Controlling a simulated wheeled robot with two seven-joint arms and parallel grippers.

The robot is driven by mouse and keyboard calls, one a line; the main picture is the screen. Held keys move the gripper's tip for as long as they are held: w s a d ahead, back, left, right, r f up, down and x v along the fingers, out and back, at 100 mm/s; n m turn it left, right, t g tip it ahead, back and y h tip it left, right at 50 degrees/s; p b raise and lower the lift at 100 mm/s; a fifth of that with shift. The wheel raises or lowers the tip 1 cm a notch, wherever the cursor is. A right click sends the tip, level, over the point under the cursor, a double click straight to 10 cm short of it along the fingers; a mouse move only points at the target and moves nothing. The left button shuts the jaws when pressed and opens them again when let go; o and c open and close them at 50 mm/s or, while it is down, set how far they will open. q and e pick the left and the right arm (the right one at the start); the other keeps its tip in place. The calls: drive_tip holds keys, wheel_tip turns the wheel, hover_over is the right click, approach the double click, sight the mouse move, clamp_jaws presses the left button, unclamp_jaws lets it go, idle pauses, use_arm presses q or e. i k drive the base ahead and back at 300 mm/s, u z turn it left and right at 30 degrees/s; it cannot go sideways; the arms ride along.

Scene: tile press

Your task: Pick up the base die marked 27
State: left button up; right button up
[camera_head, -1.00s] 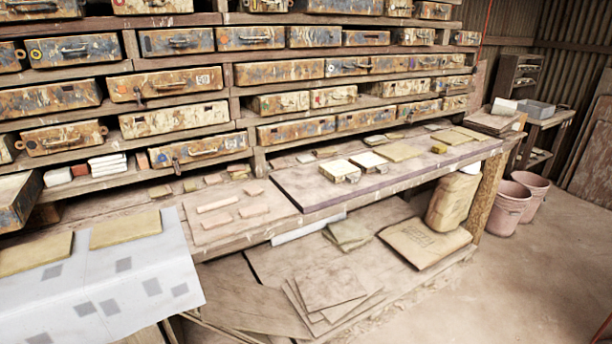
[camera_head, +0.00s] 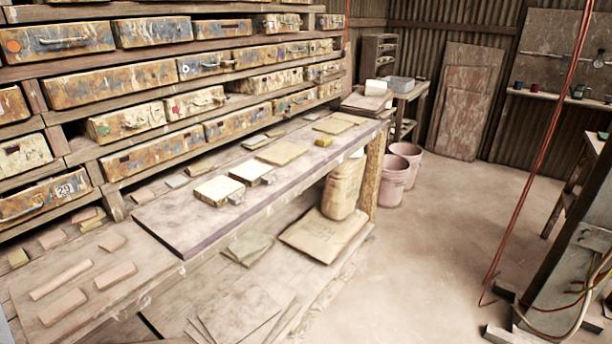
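No marking 27 is legible in the view. Two pale square blocks with metal handles lie on the bench, a nearer block (camera_head: 216,190) and a farther block (camera_head: 250,171); any marks on them are too small to read. A drawer-like case (camera_head: 38,199) at the left carries a label that looks like 29. Neither of my grippers is in view.
The wooden bench (camera_head: 180,226) runs along the shelves of paint-stained cases. Pinkish bars (camera_head: 62,307) lie at its near left. A paper sack (camera_head: 322,234) lies on the low shelf. Pink buckets (camera_head: 393,180) stand beyond the bench. The floor (camera_head: 430,260) is open at the right.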

sight(221, 190)
drive_tip(key=z, duration=0.35)
drive_tip(key=i, duration=1.25)
drive_tip(key=u, duration=0.9)
drive_tip(key=i, duration=0.7)
drive_tip(key=u, duration=0.75)
